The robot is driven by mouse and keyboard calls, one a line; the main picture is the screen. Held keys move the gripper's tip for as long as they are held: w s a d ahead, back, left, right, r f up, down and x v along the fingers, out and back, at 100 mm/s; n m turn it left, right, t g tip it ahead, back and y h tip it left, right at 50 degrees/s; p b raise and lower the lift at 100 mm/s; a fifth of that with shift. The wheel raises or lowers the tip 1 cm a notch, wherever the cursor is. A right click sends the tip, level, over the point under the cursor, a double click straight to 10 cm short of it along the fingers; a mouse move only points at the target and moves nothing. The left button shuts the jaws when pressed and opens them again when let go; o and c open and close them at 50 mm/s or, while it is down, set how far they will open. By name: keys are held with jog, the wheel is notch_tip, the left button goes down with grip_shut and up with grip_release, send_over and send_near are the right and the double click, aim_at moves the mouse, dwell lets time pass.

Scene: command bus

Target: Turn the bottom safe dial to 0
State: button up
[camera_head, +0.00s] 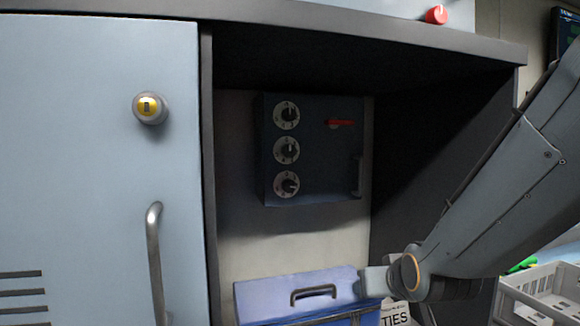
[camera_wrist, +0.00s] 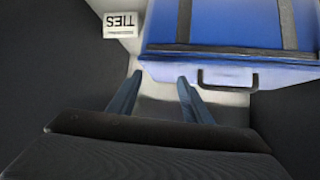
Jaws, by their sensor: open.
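The dark safe (camera_head: 325,150) hangs on the back wall inside the open cubby. Three dials run down its left side; the bottom dial (camera_head: 287,185) is the lowest, under the middle dial (camera_head: 286,150) and the top dial (camera_head: 287,115). The numbers are too small to read. A red lever (camera_head: 341,122) and a dark handle (camera_head: 356,175) are at its right. My gripper (camera_wrist: 157,82) is open and empty in the wrist view, its fingers pointing towards the blue box. It is low and right of the dials, apart from them. The safe is not in the wrist view.
A blue box (camera_head: 265,292) with a black handle stands below the safe; it also fills the top of the wrist view (camera_wrist: 225,25). A pale cabinet door (camera_head: 90,200) with a metal handle (camera_head: 154,255) bounds the left.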

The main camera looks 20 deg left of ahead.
jog(key=w+a+r+n+t+y, duration=0.1)
jog(key=a+r+n+t+y, duration=0.15)
jog(key=a+r, duration=0.8)
jog(key=t+y+p, duration=0.2)
jog(key=t+y, duration=0.1)
jog(key=y, duration=0.1)
send_near(290, 187)
jog(key=shift+g+h, duration=0.25)
jog(key=shift+r+p+x, duration=0.15)
jog(key=shift+p+x, duration=0.4)
jog(key=shift+x, duration=1.55)
jog(key=shift+r+p+x, duration=0.15)
jog(key=shift+p+x, duration=0.4)
jog(key=shift+x, duration=1.5)
jog(key=c, duration=1.1)
